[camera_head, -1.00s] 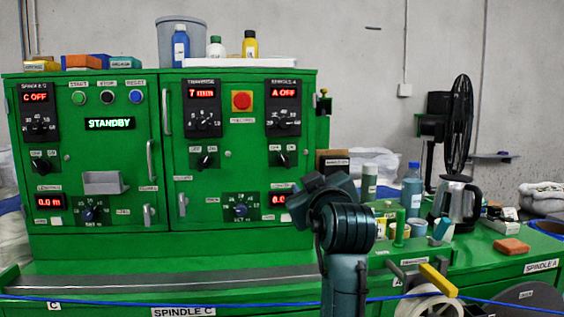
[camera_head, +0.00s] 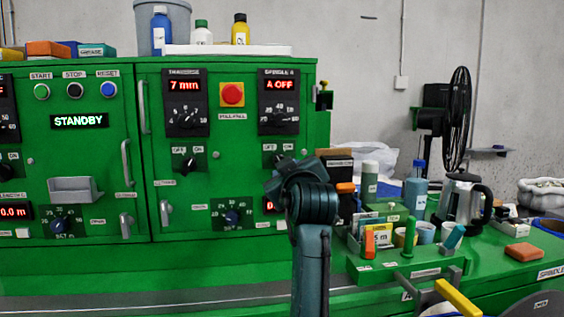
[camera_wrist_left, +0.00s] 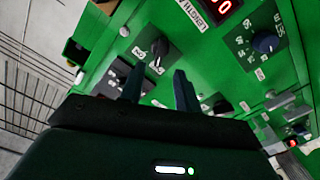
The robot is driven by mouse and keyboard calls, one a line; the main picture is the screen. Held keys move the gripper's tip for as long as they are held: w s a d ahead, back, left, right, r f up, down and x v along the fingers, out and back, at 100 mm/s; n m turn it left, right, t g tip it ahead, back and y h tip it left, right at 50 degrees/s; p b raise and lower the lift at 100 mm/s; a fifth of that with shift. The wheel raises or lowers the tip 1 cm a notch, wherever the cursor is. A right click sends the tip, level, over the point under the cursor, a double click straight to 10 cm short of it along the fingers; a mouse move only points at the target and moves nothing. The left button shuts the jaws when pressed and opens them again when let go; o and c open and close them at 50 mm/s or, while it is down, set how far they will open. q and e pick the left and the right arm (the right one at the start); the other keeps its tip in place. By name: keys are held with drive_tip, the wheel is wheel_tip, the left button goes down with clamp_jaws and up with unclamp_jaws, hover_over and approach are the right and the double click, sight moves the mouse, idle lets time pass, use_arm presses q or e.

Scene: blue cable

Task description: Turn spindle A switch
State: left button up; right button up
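The spindle A switch (camera_head: 276,157) is a small black rotary knob on the green cabinet, below the red "A OFF" display (camera_head: 279,85). My left arm partly covers it in the head view. In the left wrist view the switch (camera_wrist_left: 160,48) shows just beyond the fingertips, below and left of the length A display (camera_wrist_left: 222,8). My left gripper (camera_wrist_left: 159,70) is open, its two dark fingers apart with nothing between them. They point towards the switch, and contact cannot be made out. In the head view the fingers are hidden behind my wrist. My right gripper is not in view.
A black dial (camera_head: 278,117) sits above the switch and a red stop button (camera_head: 232,94) to its left. A blue-knobbed dial (camera_head: 232,217) is lower left. Bottles (camera_head: 415,188), cups and a kettle (camera_head: 462,205) crowd the bench to the right of my arm.

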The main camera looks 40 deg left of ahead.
use_arm(q)
drive_tip(key=x, duration=0.6)
drive_tip(key=shift+a+p, duration=0.15)
drive_tip(key=shift+p, duration=0.3)
drive_tip(key=shift+w, duration=0.1)
clamp_jaws()
